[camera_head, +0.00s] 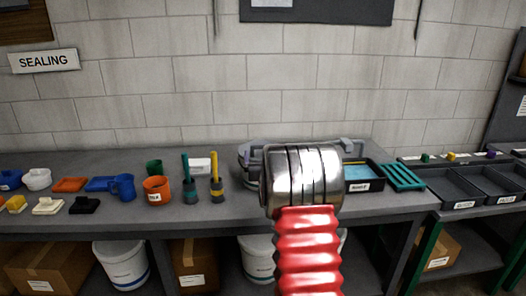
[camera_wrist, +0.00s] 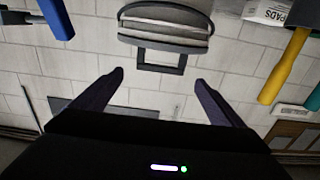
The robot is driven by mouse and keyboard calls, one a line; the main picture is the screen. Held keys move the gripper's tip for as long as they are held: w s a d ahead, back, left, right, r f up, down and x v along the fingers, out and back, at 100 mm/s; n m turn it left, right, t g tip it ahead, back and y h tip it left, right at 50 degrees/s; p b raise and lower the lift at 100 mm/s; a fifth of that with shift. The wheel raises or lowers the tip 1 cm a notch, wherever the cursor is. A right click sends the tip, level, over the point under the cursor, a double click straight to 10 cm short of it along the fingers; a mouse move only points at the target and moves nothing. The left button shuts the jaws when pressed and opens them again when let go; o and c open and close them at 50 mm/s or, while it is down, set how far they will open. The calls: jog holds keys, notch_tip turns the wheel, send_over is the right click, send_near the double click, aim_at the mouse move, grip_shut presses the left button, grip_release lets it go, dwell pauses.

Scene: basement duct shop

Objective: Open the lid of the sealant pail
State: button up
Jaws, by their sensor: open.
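A grey rounded thing (camera_wrist: 165,22), which looks like the lidded sealant pail, is at the top of the wrist view, with a dark square loop (camera_wrist: 162,62) sticking out from its edge. The loop lies between and ahead of the fingertips, apart from them. My gripper (camera_wrist: 159,80) is open and empty, its two dark fingers spread wide. In the head view a grey rim (camera_head: 247,153) shows on the bench beside my arm, which hides most of it. My gripper is hidden there behind my arm. The lid looks shut, but I cannot see all of it.
Left of my arm on the bench (camera_head: 120,213) stand a yellow-handled brush (camera_head: 215,170), a teal-handled brush (camera_head: 187,172) and an orange cup (camera_head: 156,190). To the right are a black tray (camera_head: 362,183), a green rack (camera_head: 403,177) and dark bins (camera_head: 452,185).

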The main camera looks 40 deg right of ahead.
jog(key=shift+x, duration=2.5)
jog(key=shift+c, duration=0.2)
jog(key=shift+s, duration=0.1)
jog(key=c, duration=1.5)
jog(key=shift+d, duration=0.15)
